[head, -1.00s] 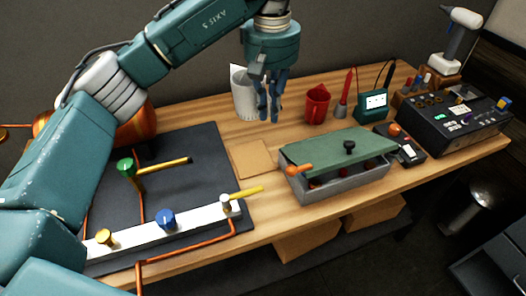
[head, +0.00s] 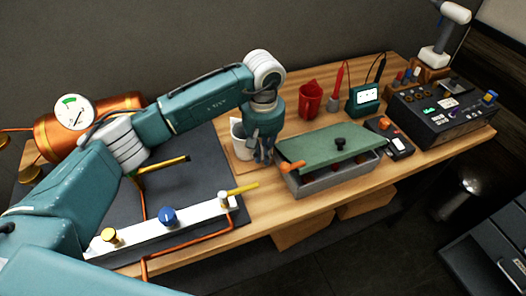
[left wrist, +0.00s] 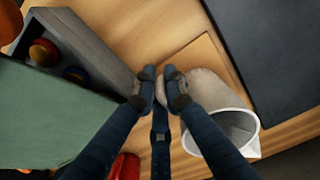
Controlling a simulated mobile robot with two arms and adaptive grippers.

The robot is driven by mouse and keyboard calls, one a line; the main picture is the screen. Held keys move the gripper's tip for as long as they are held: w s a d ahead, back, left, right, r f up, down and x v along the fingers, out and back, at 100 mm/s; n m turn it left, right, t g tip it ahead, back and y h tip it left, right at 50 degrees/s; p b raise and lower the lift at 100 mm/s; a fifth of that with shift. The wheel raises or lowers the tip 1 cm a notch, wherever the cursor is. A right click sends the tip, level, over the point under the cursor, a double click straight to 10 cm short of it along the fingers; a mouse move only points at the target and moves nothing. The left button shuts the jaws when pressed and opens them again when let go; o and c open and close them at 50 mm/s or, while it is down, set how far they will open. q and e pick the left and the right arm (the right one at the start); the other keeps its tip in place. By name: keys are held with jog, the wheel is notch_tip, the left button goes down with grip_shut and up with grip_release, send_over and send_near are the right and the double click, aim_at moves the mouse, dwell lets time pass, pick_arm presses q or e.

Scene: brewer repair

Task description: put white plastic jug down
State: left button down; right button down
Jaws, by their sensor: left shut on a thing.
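My left gripper (head: 264,156) is shut on the white plastic jug (head: 237,129), low over the wooden table. The jug's open rim and pale side show in the left wrist view (left wrist: 204,92), beside my fingers (left wrist: 160,74). In the head view the gripper hides part of the jug. The jug is at the square tan mat (head: 241,165), which also shows in the left wrist view (left wrist: 197,57). I cannot tell whether its base touches the mat. My right gripper is not in view.
A grey box with a green lid (head: 333,146) stands close to the right of the gripper. A red cup (head: 310,99) stands behind it. A dark mat (head: 190,185) with a white valve bar (head: 190,219) lies left. Bare wood shows in front of the tan mat.

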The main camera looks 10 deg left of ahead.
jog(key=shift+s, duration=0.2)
pick_arm(q)
jog(key=c, duration=2.3)
grip_release()
jog(key=shift+f, duration=0.15)
jog(key=o, duration=0.5)
jog(key=shift+c, duration=0.2)
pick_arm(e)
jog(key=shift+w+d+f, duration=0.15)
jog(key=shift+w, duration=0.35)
